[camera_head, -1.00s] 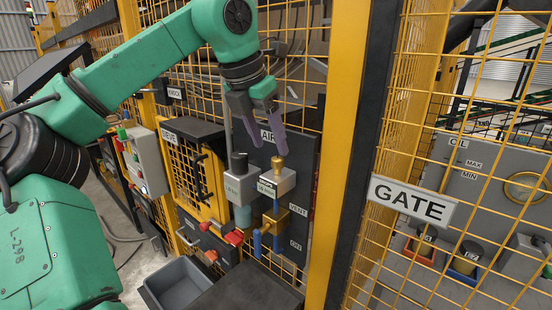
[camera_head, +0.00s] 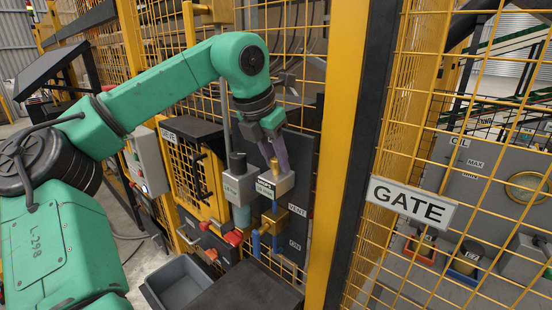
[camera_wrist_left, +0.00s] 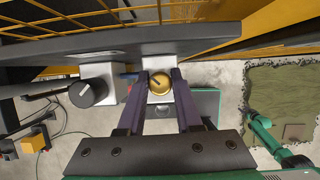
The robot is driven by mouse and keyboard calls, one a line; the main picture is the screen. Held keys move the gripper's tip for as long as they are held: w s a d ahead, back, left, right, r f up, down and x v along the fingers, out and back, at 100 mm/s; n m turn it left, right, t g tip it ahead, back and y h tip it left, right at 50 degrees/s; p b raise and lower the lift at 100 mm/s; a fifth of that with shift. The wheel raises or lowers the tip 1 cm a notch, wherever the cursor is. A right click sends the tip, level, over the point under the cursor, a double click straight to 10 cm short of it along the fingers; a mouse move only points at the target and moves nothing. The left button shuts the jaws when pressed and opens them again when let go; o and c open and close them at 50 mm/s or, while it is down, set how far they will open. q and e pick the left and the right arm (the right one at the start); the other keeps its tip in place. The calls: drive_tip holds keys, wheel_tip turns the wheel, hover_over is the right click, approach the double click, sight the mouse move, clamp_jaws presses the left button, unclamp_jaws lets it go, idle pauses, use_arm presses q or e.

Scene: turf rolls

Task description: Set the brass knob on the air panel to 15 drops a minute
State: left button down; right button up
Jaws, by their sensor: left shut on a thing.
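The brass knob (camera_wrist_left: 159,84) sits on top of a small white block on the air panel (camera_head: 299,170). In the left wrist view it lies between my two purple fingers, with a dark mark on its round top. My left gripper (camera_head: 276,160) points down over the block and is shut on the brass knob, as the left wrist view (camera_wrist_left: 161,78) also shows. In the head view the fingers hide most of the knob. The block's label (camera_head: 265,188) is too small to read. My right gripper is in neither view.
A black knob (camera_wrist_left: 88,92) on a grey block stands close to the left. The yellow valve cage (camera_head: 190,175) is left of the panel, with red handles (camera_head: 234,237) below. A yellow post (camera_head: 345,150) rises at the right. A grey bin (camera_head: 180,283) lies below.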

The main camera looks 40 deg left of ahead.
use_arm(q)
drive_tip(key=shift+m, duration=0.3)
drive_tip(key=m+p, duration=0.1)
drive_tip(key=m+h+p, duration=0.1)
drive_tip(key=shift+r+m, duration=0.25)
drive_tip(key=shift+m, duration=0.05)
drive_tip(key=shift+m+h+p, duration=0.7)
drive_tip(key=shift+m+p, duration=0.45)
drive_tip(key=shift+m, duration=0.05)
drive_tip(key=shift+f+m+g+h+p, duration=0.15)
drive_tip(key=shift+m+g+h+p, duration=0.4)
drive_tip(key=shift+m+p, duration=1.15)
drive_tip(key=c, duration=0.6)
unclamp_jaws()
drive_tip(key=shift+f, duration=0.1)
